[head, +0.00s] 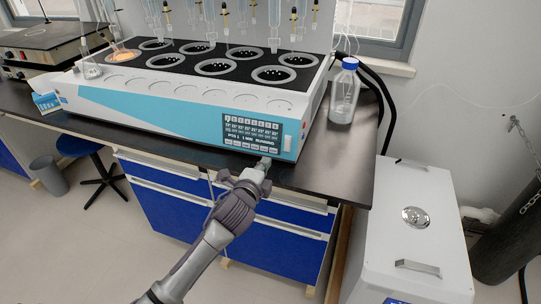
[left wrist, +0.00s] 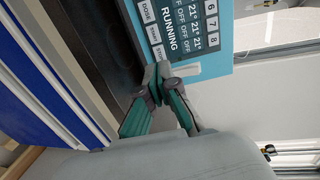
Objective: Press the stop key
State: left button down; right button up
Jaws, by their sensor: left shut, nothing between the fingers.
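The control panel (head: 252,130) is a dark display on the right of the distiller's light-blue front; its status line reads RUNNING. A row of pale keys runs along its lower edge. In the left wrist view the panel (left wrist: 172,28) appears turned on its side, and the stop key (left wrist: 159,52) is the key nearest my fingertips, after DOSE and START. My left gripper (head: 265,162) is shut and empty, its tips just below the panel's right end. In the left wrist view its fingertips (left wrist: 157,74) are close to the stop key; I cannot tell whether they touch it.
The multi-place distiller (head: 120,99) stands on a dark bench (head: 345,160) with blue drawers. A blue-capped bottle (head: 344,95) stands right of it. A white cabinet (head: 415,235) is at the lower right. A stool (head: 85,150) and a bin (head: 48,172) stand at the left.

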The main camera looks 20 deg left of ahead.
aim_at(273, 151)
pick_arm(q)
jog(key=w, duration=0.3)
jog(key=w+f, duration=0.1)
jog(key=w, duration=0.1)
jog(key=shift+w, duration=0.3)
jog(key=shift+w, duration=0.1)
